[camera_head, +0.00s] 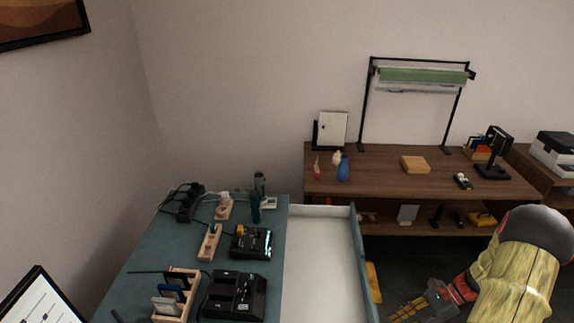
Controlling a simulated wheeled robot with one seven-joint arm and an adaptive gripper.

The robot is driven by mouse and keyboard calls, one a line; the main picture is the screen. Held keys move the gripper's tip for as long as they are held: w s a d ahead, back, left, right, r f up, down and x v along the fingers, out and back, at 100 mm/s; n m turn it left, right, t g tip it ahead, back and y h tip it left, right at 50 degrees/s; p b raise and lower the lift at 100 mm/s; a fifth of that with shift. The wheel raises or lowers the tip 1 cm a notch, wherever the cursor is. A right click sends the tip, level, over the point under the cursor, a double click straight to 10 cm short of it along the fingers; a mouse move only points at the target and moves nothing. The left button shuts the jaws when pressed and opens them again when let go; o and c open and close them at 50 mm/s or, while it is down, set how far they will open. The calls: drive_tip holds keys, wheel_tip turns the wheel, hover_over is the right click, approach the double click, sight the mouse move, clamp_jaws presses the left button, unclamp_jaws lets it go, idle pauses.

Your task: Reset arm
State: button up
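My arm (515,270), with a yellow-green textured cover, a dark rounded top and a red band near its end, comes in at the lower right. My gripper (408,306) is at its end, low in the picture, pointing left and down. It is dark with orange-yellow striped parts toward the tip. It is to the right of the open drawer and in front of the brown bench. The fingers are small and dim, so whether they are open or shut does not show. I see nothing clearly held.
A teal table (140,262) on the left holds chargers and wooden racks. An open white drawer (318,260) has a raised teal front panel (362,265). A brown bench (390,182) with a lower shelf stands behind. Dark floor shows around the gripper.

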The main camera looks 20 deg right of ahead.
drive_tip(key=s+a+r+n+t+h, duration=0.1)
drive_tip(key=s+a+r+n+h, duration=0.1)
drive_tip(key=a+r+n, duration=0.5)
drive_tip(key=s+a+r+n+t+h, duration=0.2)
drive_tip(key=a+r+n+h, duration=0.2)
drive_tip(key=a+r+n, duration=0.4)
drive_tip(key=s+a+r+n+t+h, duration=0.1)
drive_tip(key=s+a+r+n+h, duration=0.1)
drive_tip(key=a+r+n, duration=0.5)
drive_tip(key=a+r+h, duration=0.1)
drive_tip(key=a+r, duration=0.2)
drive_tip(key=r, duration=0.4)
drive_tip(key=a+r, duration=0.3)
drive_tip(key=r, duration=0.4)
drive_tip(key=shift+s+a+n+h, duration=0.25)
drive_tip(key=shift+a+n+h, duration=0.05)
drive_tip(key=shift+a+h, duration=0.1)
drive_tip(key=shift+d, duration=0.1)
